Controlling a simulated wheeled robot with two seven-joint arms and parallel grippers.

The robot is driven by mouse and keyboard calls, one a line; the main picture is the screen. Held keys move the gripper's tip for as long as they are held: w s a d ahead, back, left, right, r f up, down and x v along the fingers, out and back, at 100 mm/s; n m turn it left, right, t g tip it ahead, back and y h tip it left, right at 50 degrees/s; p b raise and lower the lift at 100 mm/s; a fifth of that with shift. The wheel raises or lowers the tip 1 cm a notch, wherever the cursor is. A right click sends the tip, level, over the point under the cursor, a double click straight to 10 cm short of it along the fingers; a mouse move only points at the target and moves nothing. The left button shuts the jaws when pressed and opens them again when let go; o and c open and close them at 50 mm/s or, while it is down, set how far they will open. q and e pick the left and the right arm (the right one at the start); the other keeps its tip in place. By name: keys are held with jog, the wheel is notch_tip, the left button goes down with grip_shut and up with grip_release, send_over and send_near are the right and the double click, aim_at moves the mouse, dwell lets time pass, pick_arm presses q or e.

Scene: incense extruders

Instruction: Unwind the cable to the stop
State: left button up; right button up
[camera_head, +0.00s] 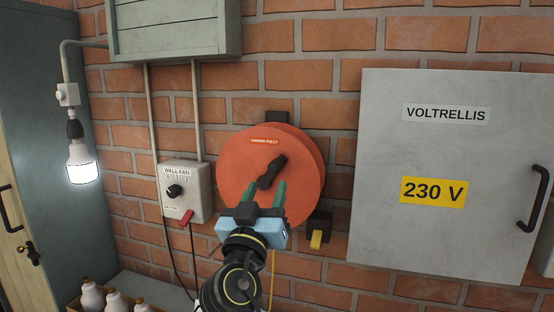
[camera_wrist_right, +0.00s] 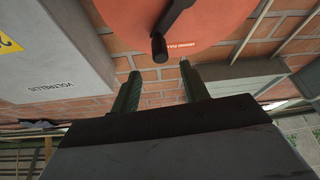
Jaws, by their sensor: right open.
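An orange cable reel (camera_head: 240,170) is mounted on the brick wall, with a black crank (camera_head: 271,172) on its face. The reel (camera_wrist_right: 205,18) and the crank's knob (camera_wrist_right: 160,47) also show in the right wrist view. A yellow cable (camera_head: 271,280) hangs below the reel, and a yellow piece (camera_head: 316,239) sits at a black block to its lower right. My right gripper (camera_head: 265,190) is open in front of the reel's lower part. Its green fingers (camera_wrist_right: 160,82) are apart and empty, just short of the crank knob. My left gripper is not in view.
A grey wall fan switch box (camera_head: 186,190) is left of the reel. A grey 230 V cabinet (camera_head: 440,235) with a black handle is on the right. A lit bulb (camera_head: 82,165) hangs at left, above several white bottles (camera_head: 93,297).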

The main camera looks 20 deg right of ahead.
aim_at(278, 158)
jog(key=p+x, duration=0.3)
jog(key=x, duration=0.7)
jog(key=shift+w+d, duration=0.15)
grip_shut()
